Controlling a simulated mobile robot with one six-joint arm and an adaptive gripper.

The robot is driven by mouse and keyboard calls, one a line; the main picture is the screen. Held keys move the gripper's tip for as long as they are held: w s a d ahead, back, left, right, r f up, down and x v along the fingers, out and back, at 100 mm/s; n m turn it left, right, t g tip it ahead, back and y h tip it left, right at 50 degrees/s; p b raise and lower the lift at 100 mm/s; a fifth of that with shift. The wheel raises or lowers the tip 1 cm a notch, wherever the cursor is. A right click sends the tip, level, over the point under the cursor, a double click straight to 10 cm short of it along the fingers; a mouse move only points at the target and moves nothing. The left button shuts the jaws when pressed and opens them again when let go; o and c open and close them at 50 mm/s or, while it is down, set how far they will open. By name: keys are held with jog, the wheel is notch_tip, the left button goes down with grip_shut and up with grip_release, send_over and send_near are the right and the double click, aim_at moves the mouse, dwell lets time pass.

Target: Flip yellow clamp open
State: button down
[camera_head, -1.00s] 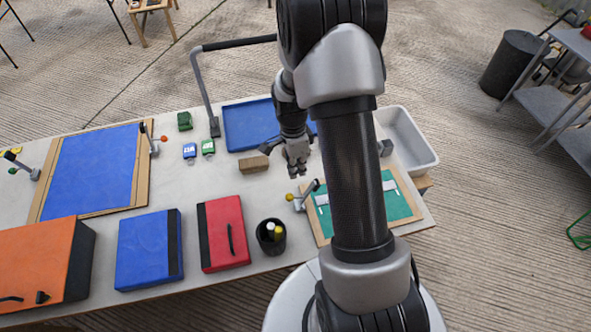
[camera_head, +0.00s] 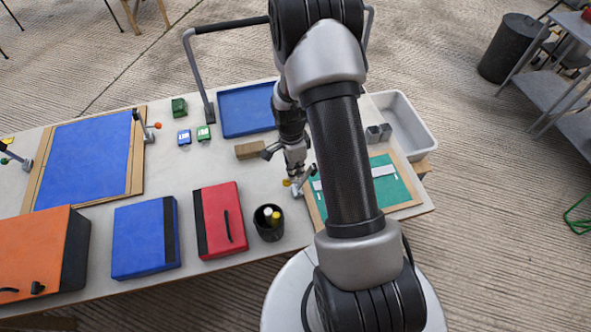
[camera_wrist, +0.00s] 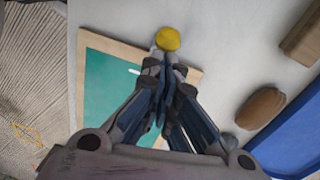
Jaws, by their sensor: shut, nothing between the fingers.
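The yellow clamp's round knob (camera_head: 287,182) shows at the left edge of the board with the green sheet (camera_head: 398,189). Its grey metal lever (camera_head: 299,188) is partly hidden by my gripper. In the wrist view the yellow knob (camera_wrist: 168,38) lies just beyond my fingertips. My gripper (camera_head: 295,171) is shut and empty, pointing down close above the clamp. In the wrist view my gripper (camera_wrist: 165,62) has its fingers together just short of the knob; I cannot tell whether they touch it. The clamp's base is mostly hidden.
A black cup (camera_head: 268,229) with bottles stands close in front of the clamp. A red case (camera_head: 221,222) lies to the left. A grey bin (camera_head: 411,128) stands at the back right.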

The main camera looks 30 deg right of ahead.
aim_at(284, 181)
jog(key=shift+a, duration=0.1)
jog(key=shift+w+a+h+b, duration=0.1)
jog(key=shift+a+h+b, duration=0.15)
jog(key=shift+h+b, duration=0.2)
jog(key=shift+w+a+f+g+h+b, duration=0.15)
jog(key=shift+a+h+b, duration=0.15)
jog(key=shift+b, duration=0.3)
jog(key=shift+a+f+g+h+b, duration=0.15)
jog(key=shift+a+h+b, duration=0.1)
jog(key=shift+b, duration=0.35)
jog(key=shift+w+a+b, duration=0.1)
jog(key=shift+a+b, duration=0.1)
jog(key=shift+b, duration=0.35)
jog(key=shift+w+a+f+b, duration=0.15)
jog(key=shift+a+f+b, duration=0.15)
jog(key=shift+a+b, duration=0.6)
jog(key=shift+w+a+b, duration=0.15)
jog(key=shift+b, duration=0.65)
jog(key=shift+w+a+f+b, duration=0.15)
jog(key=shift+a+f+b, duration=0.2)
jog(key=shift+a+b, duration=0.25)
jog(key=shift+d, duration=0.1)
